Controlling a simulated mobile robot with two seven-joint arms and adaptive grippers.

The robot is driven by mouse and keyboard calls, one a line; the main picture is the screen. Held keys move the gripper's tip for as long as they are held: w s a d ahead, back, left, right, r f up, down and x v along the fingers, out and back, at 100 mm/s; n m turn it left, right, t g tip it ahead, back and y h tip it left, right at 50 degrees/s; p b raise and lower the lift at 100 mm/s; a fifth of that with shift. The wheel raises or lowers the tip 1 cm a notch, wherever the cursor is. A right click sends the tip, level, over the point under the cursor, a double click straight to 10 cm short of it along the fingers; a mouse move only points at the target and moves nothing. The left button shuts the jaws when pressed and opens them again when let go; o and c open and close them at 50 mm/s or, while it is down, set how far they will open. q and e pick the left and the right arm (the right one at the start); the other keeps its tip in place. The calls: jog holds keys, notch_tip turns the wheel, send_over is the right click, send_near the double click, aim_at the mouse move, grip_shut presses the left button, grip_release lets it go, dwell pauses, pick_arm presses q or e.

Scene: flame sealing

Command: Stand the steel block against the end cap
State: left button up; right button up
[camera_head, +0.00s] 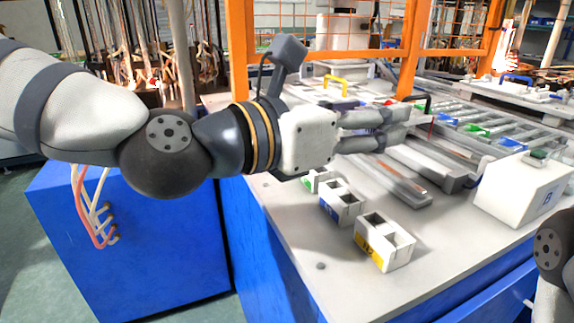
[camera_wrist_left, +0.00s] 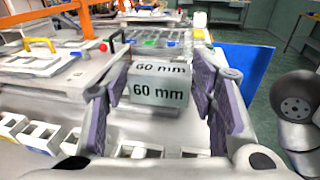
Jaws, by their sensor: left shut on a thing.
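My left gripper (camera_head: 400,128) reaches in from the left, above the white worktop. It is shut on the steel block (camera_wrist_left: 158,90), a grey block marked "60 mm" on two faces. In the left wrist view the block sits between the purple-padded fingers of my left gripper (camera_wrist_left: 160,95). In the head view the fingers mostly hide the block. I cannot make out the end cap for certain. My right gripper is not in view; only part of my right arm shows at the right edge.
Small open-topped holders stand in a row on the worktop, one with a yellow label (camera_head: 384,243) and one with a blue label (camera_head: 342,203). A long grey rail (camera_head: 400,188) lies behind them. A white box marked "B" (camera_head: 520,195) stands at the right. An orange frame (camera_head: 240,50) rises behind.

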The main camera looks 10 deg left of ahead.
pick_arm(q)
jog(key=w+a+f, duration=0.3)
jog(key=a, duration=0.4)
jog(key=b, duration=0.2)
send_over(271, 199)
jog(key=f, duration=0.6)
jog(key=shift+d+f, duration=0.1)
jog(key=shift+d, duration=0.2)
jog(key=f, duration=0.3)
jog(key=shift+a, duration=0.3)
jog(key=shift+f, duration=0.25)
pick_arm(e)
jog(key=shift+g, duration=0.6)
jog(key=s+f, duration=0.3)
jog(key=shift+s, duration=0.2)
pick_arm(q)
jog(key=shift+f, duration=0.15)
jog(key=o, duration=1.2)
jog(key=shift+f, duration=0.2)
jog(key=o, duration=0.4)
jog(key=shift+r, duration=0.1)
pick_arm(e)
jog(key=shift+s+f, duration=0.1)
